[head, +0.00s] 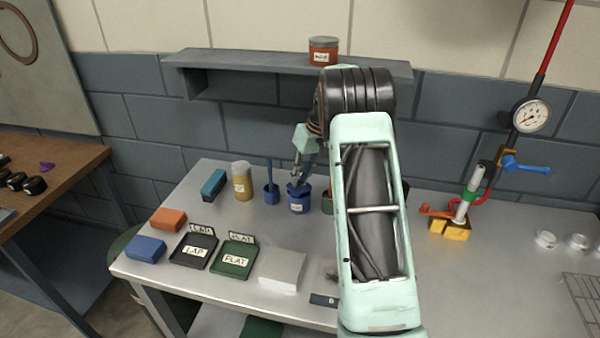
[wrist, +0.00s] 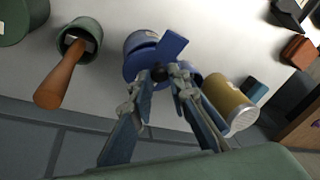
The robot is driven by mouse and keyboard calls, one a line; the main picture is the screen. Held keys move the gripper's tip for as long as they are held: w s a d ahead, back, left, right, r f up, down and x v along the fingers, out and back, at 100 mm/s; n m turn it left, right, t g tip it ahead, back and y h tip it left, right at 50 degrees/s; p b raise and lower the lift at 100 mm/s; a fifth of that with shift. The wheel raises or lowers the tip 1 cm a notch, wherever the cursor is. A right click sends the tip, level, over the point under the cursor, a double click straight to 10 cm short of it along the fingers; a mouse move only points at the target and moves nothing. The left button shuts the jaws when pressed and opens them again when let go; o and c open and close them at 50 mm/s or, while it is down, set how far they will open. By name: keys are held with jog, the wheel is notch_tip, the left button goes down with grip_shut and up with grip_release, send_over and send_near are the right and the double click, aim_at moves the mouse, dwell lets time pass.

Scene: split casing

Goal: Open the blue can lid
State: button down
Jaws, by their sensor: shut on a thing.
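The blue can (head: 297,207) stands upright on the grey bench, below my gripper (head: 299,176). It also shows in the wrist view (wrist: 139,40). Its blue lid (wrist: 136,68) is at the can's top; I cannot tell whether it is seated or slightly raised. My gripper in the wrist view (wrist: 160,78) has its fingertips on either side of a small dark knob (wrist: 160,73) on the lid and is shut on it. A flat blue bar (wrist: 170,43) shows beside the knob. The fingers hide part of the lid.
A shelf (head: 230,58) holds a red can (head: 323,50). Trays occupy the bench's front left.

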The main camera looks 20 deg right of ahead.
jog(key=c, duration=1.8)
grip_release()
jog(key=shift+r, duration=0.15)
jog(key=v, duration=1.1)
jog(key=shift+r, duration=0.35)
jog(key=shift+c, duration=0.5)
